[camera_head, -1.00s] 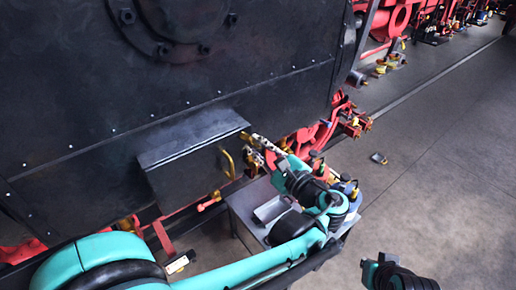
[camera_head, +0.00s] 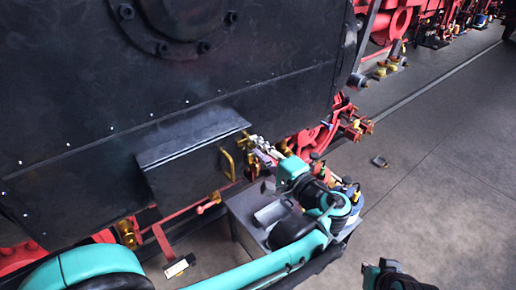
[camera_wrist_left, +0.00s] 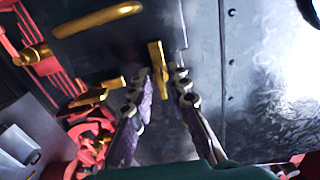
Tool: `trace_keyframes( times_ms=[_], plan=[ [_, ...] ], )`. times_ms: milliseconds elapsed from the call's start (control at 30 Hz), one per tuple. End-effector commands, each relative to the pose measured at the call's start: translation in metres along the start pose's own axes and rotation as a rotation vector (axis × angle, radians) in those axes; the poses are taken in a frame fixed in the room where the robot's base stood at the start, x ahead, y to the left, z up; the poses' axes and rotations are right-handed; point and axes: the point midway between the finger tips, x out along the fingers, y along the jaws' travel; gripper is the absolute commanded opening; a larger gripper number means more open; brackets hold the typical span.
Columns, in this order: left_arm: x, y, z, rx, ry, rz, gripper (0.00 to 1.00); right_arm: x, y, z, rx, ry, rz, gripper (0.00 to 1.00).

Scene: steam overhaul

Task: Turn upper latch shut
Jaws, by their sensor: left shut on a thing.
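A dark metal box with a sloped lid (camera_head: 190,165) sits against the black locomotive side. A yellow handle (camera_head: 227,162) is on its front; it also shows in the left wrist view (camera_wrist_left: 97,20). The upper latch, a small brass bar (camera_wrist_left: 157,62), is between the fingertips of my left gripper (camera_wrist_left: 160,78), which is shut on it. In the head view my left gripper (camera_head: 256,143) is at the box's upper right edge. A lower brass latch (camera_wrist_left: 98,93) is beside the left finger, apart from it.
A small grey table (camera_head: 246,213) with a tray (camera_head: 270,213) stands below my left forearm. Red and brass running gear (camera_head: 310,142) is close to the right of the box.

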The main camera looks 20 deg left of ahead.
Motion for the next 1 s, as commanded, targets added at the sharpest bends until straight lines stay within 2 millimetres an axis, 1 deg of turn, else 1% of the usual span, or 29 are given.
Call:
trace_keyframes(
  times_ms=[233,667,700,1000],
  plan=[
    [-0.0001,0.0009,0.0003,-0.051,0.0,0.002,0.0,0.0009,0.0,0.0006,0.0,0.0,0.0,0.0],
    [-0.0001,0.0011,0.0004,-0.056,-0.001,0.002,0.0,0.0009,0.0,0.0006,0.0,0.0,0.0,0.0],
    [-0.0001,0.0011,0.0004,-0.056,-0.001,0.002,0.27,0.0009,0.0,0.0006,0.0,0.0,0.0,0.0],
    [-0.0008,0.0007,0.0001,-0.056,0.0,0.001,0.28,0.0009,0.0,0.0006,0.0,0.0,0.0,0.0]
  ],
)
